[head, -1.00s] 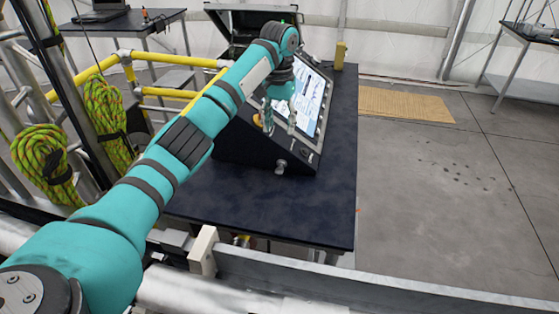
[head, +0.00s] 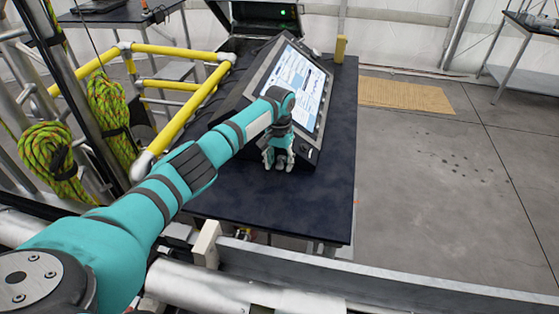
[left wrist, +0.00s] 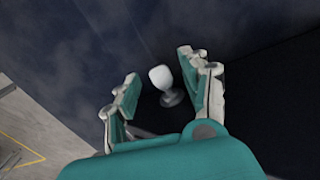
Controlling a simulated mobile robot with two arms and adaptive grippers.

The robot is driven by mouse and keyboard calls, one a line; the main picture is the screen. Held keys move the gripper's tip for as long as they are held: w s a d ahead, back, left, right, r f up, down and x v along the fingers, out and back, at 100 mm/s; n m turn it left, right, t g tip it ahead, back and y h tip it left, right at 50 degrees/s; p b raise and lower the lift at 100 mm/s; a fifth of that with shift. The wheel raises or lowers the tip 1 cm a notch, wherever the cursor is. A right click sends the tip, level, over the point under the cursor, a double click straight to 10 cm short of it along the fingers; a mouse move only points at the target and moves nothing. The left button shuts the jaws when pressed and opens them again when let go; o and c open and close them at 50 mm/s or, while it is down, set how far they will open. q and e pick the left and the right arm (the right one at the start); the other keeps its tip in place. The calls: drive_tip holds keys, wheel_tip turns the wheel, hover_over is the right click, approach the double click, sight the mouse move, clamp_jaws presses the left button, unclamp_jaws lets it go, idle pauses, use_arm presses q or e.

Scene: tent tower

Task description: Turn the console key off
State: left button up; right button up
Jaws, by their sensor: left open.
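The console (head: 304,150) is a dark sloped box with a lit screen (head: 298,82), standing on the dark table. Its key (head: 280,164) is a small pale knob at the lower front of the console. In the left wrist view the key (left wrist: 161,78) sits between the two fingers, with gaps on both sides. My left gripper (head: 278,162) is open around the key in the head view; no finger clearly touches it. In the left wrist view the gripper (left wrist: 157,82) has its fingers spread. My right gripper is out of view.
The dark table (head: 335,190) has free room in front of the console and along its right edge. A yellow post (head: 340,49) stands at the back. Yellow rails (head: 188,110) and coiled ropes (head: 110,110) are at left.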

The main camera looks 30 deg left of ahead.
use_arm(q)
clamp_jaws()
drive_tip(key=shift+s+a+r+h+p, duration=0.15)
drive_tip(key=shift+h+p, duration=0.3)
drive_tip(key=shift+h, duration=0.25)
drive_tip(key=shift+a+t+h, duration=0.1)
drive_tip(key=shift+t+h, duration=0.2)
drive_tip(key=shift+h, duration=0.4)
unclamp_jaws()
drive_tip(key=v, duration=1.1)
drive_tip(key=shift+r, duration=0.35)
drive_tip(key=shift+a, duration=0.1)
drive_tip(key=shift+c, duration=0.4)
